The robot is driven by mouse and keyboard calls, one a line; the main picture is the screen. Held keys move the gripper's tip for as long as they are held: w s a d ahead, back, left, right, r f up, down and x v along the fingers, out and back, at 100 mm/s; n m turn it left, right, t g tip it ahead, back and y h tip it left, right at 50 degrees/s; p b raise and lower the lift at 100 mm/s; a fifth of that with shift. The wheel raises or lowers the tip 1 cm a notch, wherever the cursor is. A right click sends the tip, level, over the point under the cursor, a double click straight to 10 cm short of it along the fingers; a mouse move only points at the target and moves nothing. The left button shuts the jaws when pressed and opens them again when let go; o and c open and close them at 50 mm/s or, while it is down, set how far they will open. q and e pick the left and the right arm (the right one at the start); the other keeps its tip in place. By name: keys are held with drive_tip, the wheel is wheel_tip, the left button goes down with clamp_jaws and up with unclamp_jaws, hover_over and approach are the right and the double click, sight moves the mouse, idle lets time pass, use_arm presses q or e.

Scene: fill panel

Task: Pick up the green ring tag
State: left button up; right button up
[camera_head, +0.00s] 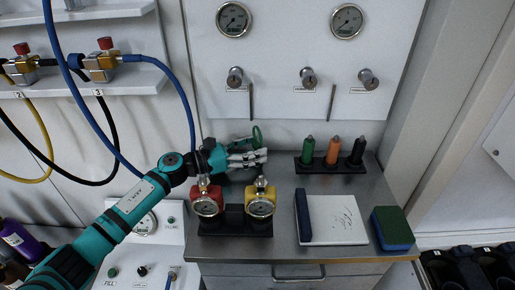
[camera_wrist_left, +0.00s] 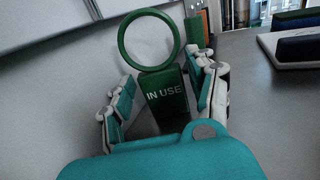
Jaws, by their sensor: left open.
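The green ring tag (camera_wrist_left: 165,92) has a round ring above a flat label that reads "IN USE". In the left wrist view it stands between the two fingers of my open left gripper (camera_wrist_left: 165,105), with a visible gap on the left side; whether the right finger touches it I cannot tell. In the head view the ring (camera_head: 257,136) shows just above the fingertips of my left gripper (camera_head: 248,158), near the back of the metal counter. The label is mostly hidden there by the fingers. My right gripper is not in view.
Red and yellow gauge valves (camera_head: 261,199) stand in a black holder just in front of my left gripper. Green, orange and black markers (camera_head: 333,152) stand in a rack to the right. A notebook (camera_head: 334,219) and a sponge (camera_head: 392,229) lie on the counter (camera_head: 283,200). Blue hose hangs at left.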

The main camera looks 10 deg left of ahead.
use_arm(q)
drive_tip(key=shift+w+d, duration=0.3)
drive_tip(key=shift+d, duration=0.2)
drive_tip(key=shift+w+d, duration=0.1)
drive_tip(key=c, duration=0.9)
drive_tip(key=shift+o, duration=0.2)
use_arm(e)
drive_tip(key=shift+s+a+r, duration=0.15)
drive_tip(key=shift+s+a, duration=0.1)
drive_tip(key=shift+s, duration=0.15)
use_arm(q)
drive_tip(key=shift+r, duration=0.15)
